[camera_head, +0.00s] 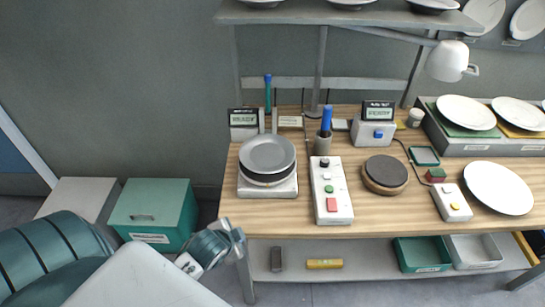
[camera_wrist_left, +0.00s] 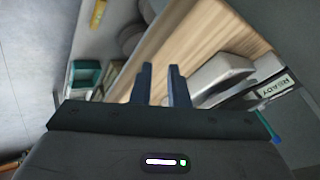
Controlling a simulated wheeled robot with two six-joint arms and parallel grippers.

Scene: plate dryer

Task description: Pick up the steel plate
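The steel plate is most likely the grey round dish (camera_head: 267,153) at the left of the wooden bench. It lies flat over a darker round piece on a white square device (camera_head: 268,185). My left gripper (camera_head: 237,238) is low at the bench's front left corner, in front of the dish and apart from it. In the left wrist view its two fingers (camera_wrist_left: 161,72) stand apart with nothing between them. I cannot clearly make out the dish in that view. My right gripper is not in view.
The wooden bench (camera_head: 330,225) holds a button box (camera_head: 330,190), a dark round pad (camera_head: 385,171) and a white plate (camera_head: 498,188). More white plates (camera_head: 466,112) sit at the right. A shelf (camera_head: 350,17) hangs above. Green box (camera_head: 152,213) stands left of the bench.

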